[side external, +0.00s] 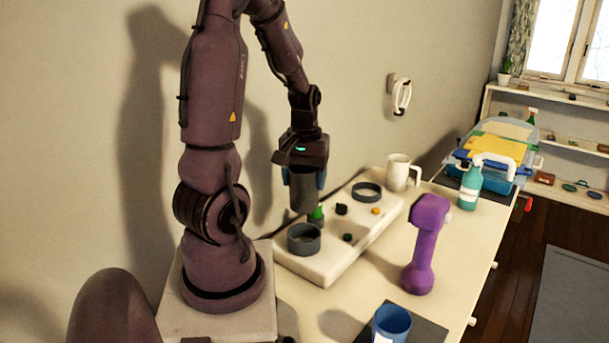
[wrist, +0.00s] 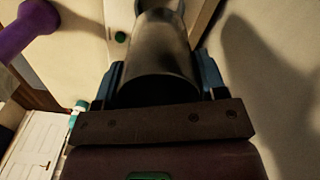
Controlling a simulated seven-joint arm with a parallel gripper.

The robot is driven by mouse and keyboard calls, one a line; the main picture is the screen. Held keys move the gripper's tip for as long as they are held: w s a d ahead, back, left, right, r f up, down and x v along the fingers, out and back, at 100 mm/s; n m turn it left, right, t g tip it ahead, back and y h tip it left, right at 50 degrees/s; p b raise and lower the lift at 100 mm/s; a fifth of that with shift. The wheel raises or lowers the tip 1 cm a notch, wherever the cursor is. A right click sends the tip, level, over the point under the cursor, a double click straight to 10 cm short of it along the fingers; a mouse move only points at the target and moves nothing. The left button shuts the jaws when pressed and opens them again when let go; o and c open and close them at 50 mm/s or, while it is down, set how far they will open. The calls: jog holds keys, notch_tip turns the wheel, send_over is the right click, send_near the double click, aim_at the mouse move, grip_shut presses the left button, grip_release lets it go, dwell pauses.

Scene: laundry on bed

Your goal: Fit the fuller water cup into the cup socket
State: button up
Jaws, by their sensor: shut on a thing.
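My gripper (side external: 306,178) is shut on a dark grey cup (side external: 303,197) and holds it upright above the white board (side external: 335,258). The cup also fills the middle of the wrist view (wrist: 160,55), between the two blue-grey fingers; its contents cannot be seen. The board carries a dark ring-shaped socket (side external: 304,246) at its near end and another dark ring (side external: 367,192) at its far end. The held cup is over the part between them, closer to the near ring. A blue cup (side external: 390,325) stands on a dark mat at the front; its water level cannot be told.
A purple dumbbell (side external: 425,245) stands upright right of the board. A white mug (side external: 398,172) stands behind the far ring. A teal pump bottle (side external: 469,188) and a bin of folded cloth (side external: 500,140) are farther back. Small coloured knobs sit on the board.

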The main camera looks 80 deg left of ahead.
aim_at(304, 200)
jog(key=shift+f, duration=2.9)
jog(key=shift+f, duration=2.5)
jog(key=o, duration=1.1)
jog(key=shift+o, duration=0.2)
notch_tip(304, 200, up, 13)
jog(key=shift+f, duration=0.1)
jog(key=w+d+r+m+t, duration=0.2)
jog(key=d+r+m, duration=0.4)
jog(key=d, duration=0.6)
jog(key=w+d+r+m+t, duration=0.2)
jog(key=d+r+m, duration=0.5)
jog(key=d, duration=0.4)
jog(key=shift+w+d+m+t, duration=0.25)
jog(key=shift+d+m+t, duration=0.15)
jog(key=shift+t, duration=0.4)
